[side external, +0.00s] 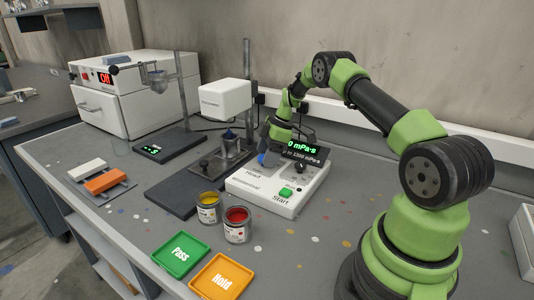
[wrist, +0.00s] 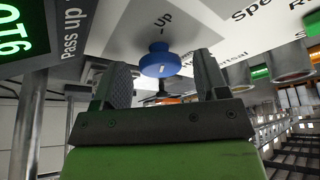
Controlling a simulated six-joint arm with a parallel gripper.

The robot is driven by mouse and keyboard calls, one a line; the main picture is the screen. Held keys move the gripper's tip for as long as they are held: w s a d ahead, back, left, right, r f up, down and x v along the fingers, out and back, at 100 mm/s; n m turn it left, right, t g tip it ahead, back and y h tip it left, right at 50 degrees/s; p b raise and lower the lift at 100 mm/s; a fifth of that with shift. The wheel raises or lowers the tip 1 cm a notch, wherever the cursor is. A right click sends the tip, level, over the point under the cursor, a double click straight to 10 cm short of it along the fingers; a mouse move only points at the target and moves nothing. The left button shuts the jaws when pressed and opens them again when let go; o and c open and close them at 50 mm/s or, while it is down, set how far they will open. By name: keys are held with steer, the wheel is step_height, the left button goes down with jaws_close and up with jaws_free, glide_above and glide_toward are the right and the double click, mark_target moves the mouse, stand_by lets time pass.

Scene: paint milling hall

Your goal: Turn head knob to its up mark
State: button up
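My gripper (wrist: 161,68) is open, one dark finger on each side of the knob with a visible gap at both sides. In the side external view, the knob (side external: 266,158) shows blue near the "Head" label on the white control box (side external: 250,193), just below my gripper (side external: 272,146), which partly covers that area.
A green Start button (side external: 285,193) and a dark knob (side external: 299,169) sit on the box to the right. A display (side external: 302,149) stands behind. Yellow (side external: 208,207) and red (side external: 237,225) paint cans stand close in front. A white measuring head (side external: 224,98) is at the left.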

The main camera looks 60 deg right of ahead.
steer(key=v, duration=1)
